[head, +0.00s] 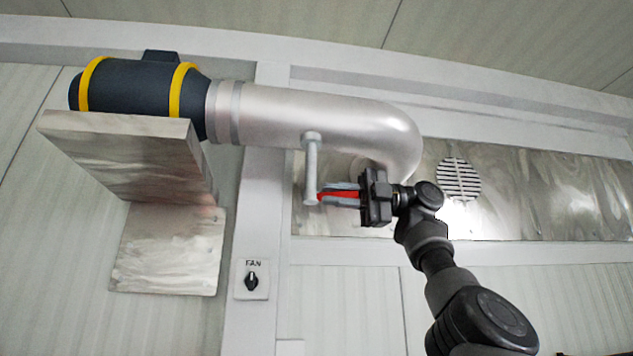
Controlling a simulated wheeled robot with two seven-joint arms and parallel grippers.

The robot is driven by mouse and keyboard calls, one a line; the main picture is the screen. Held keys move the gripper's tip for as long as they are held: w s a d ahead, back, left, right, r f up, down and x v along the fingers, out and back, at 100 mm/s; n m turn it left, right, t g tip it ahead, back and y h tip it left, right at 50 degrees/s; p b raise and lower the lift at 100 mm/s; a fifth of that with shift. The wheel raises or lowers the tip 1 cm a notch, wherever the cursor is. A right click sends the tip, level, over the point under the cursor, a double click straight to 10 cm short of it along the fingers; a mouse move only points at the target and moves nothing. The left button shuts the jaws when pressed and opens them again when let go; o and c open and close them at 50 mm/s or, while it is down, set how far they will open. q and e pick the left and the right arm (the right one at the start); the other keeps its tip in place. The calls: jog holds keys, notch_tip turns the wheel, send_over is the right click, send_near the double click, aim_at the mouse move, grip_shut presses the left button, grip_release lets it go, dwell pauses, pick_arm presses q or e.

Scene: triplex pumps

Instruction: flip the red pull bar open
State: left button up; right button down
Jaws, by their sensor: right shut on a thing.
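The red pull bar (338,196) shows as a short red strip between the fingers of my right gripper (338,193). The gripper is shut on it, coming from the right, and its fingers and palm hide part of the bar. The bar's left end is by the lower end of a grey vertical rod (311,170), which hangs from the underside of the silver pipe (310,116). I cannot tell how the bar joins the rod. My left gripper is not in view.
A dark motor (130,90) with yellow bands sits on a metal shelf bracket (125,160) at the left. A FAN switch (251,280) is on the wall post below. A round vent (459,179) is in the metal panel at the right. The wall below my gripper is clear.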

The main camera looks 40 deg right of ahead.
jog(key=shift+w+d+r+n+g+y+p, duration=0.15)
jog(key=shift+d+n+g+y+p, duration=0.2)
jog(key=shift+g, duration=0.25)
jog(key=shift+n+g+p, duration=0.35)
jog(key=shift+g, duration=0.05)
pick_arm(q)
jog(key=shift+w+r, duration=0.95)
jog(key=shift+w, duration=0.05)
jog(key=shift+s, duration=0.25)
pick_arm(e)
jog(key=c, duration=1.5)
grip_release()
jog(key=shift+w, duration=0.1)
jog(key=shift+o, duration=0.5)
jog(key=shift+w+d, duration=0.15)
jog(key=shift+w, duration=0.05)
jog(key=shift+s, duration=0.2)
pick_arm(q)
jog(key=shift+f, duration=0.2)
pick_arm(e)
jog(key=shift+f, duration=0.25)
